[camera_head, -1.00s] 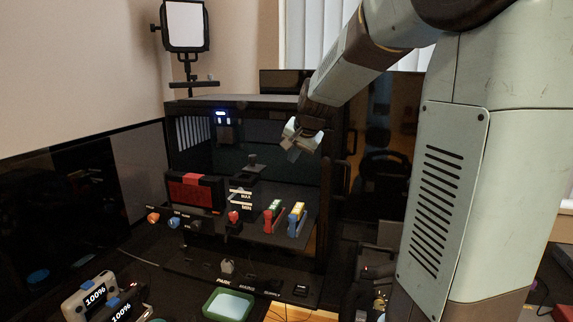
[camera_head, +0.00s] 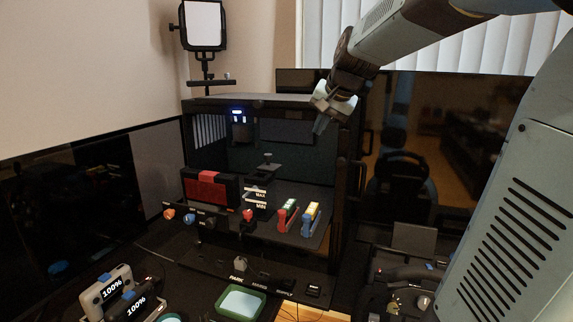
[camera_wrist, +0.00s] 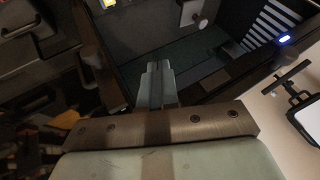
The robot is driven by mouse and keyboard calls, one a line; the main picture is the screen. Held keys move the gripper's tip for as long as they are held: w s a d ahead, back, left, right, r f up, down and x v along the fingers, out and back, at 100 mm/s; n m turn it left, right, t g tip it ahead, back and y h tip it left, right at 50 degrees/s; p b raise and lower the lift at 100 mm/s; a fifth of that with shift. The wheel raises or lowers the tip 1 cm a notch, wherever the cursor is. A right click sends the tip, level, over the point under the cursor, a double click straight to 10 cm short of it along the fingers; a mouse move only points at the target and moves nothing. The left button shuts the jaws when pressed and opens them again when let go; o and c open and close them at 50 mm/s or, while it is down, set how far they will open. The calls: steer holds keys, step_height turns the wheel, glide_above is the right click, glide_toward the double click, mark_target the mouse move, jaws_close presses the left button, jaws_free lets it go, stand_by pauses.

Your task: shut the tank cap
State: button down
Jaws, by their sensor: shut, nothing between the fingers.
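The tank (camera_head: 257,196) is a dark container with white MAX and MIN labels, inside the open-fronted black case. Its cap (camera_head: 268,159) is a dark flat piece with a small knob, seen above the tank. I cannot tell whether it is tilted up or seated. In the wrist view a pale piece with a round knob (camera_wrist: 198,18) shows at the top edge, possibly this cap. My gripper (camera_head: 319,125) is shut and empty, at the upper right front of the case, above and right of the cap and apart from it. Its fingers (camera_wrist: 158,70) are together in the wrist view.
The black case (camera_head: 260,101) has a top panel and a right post (camera_head: 349,165) close to my gripper. A red and black box (camera_head: 210,189), coloured knobs and red-green and blue-yellow levers (camera_head: 311,217) stand around the tank. A green tray (camera_head: 238,303) lies in front.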

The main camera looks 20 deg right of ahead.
mark_target(269, 162)
steer(key=w+a+r+x, duration=0.1)
steer(key=a+x, duration=0.1)
steer(key=x, duration=1.7)
steer(key=shift+w+a, duration=0.35)
steer(key=shift+w, duration=0.15)
steer(key=shift+w+f, duration=0.1)
steer(key=shift+w+a, duration=0.1)
steer(key=shift+w, duration=0.1)
steer(key=shift+s, duration=0.2)
